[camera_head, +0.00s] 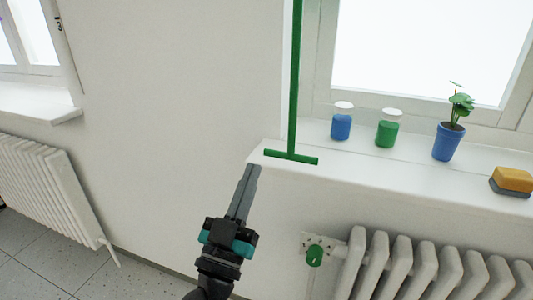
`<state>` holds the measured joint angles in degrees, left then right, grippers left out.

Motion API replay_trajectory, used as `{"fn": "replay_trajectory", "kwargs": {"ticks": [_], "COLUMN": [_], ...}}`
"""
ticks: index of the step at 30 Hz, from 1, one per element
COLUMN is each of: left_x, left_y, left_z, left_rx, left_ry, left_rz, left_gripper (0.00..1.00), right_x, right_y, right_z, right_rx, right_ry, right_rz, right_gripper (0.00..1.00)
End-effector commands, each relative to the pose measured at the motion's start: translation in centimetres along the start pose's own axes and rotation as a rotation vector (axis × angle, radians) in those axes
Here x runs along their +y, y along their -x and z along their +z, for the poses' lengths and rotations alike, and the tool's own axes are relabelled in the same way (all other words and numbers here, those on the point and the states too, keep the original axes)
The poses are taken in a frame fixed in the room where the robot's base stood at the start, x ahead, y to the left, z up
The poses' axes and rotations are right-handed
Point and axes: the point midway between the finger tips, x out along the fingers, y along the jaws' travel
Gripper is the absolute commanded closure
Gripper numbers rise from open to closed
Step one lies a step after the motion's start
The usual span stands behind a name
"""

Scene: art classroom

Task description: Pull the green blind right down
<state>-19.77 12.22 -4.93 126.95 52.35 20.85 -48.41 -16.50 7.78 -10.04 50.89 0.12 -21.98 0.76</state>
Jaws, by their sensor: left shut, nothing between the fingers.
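A green pull rod (295,80) hangs down from the top of the picture in front of the wall beside the right window. It ends in a green crossbar handle (291,157), level with the windowsill. The blind itself does not show. My left gripper (251,168) points up with its fingers shut and empty. Its tips are just left of and slightly below the handle's left end; a small gap shows between them in the picture. My right gripper is not in view.
On the windowsill (400,183) stand a blue jar (341,127), a green jar (387,134), a plant in a blue pot (448,142) and a yellow sponge (514,179). A radiator (430,265) with a green valve knob (315,255) is below. Another radiator (45,185) is left.

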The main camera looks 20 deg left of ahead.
Motion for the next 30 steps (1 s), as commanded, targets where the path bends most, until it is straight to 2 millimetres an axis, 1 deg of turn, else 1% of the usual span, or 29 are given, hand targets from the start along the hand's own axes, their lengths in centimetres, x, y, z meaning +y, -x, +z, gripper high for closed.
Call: {"fn": "replay_trajectory", "kwargs": {"ticks": [1,3,16,18,30], "left_x": [0.0,-0.1,0.0,0.0,0.0], "left_y": [-0.9,-1.9,-8.7,-8.1,-7.4], "left_z": [-0.2,-0.2,-0.3,0.5,2.3], "left_rx": [0.005,0.006,0.006,0.001,0.003], "left_ry": [0.001,0.000,0.000,-0.003,-0.003], "left_rz": [-0.002,-0.003,-0.002,0.001,0.000], "left_gripper": [1.00,1.00,1.00,1.00,1.00], "right_x": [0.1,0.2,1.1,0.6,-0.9], "right_y": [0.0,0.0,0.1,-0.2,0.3], "right_z": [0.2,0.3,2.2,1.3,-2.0], "right_rx": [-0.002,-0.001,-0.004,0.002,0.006], "right_ry": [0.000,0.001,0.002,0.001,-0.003], "right_rz": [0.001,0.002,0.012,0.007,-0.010], "right_gripper": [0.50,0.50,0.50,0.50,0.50]}}
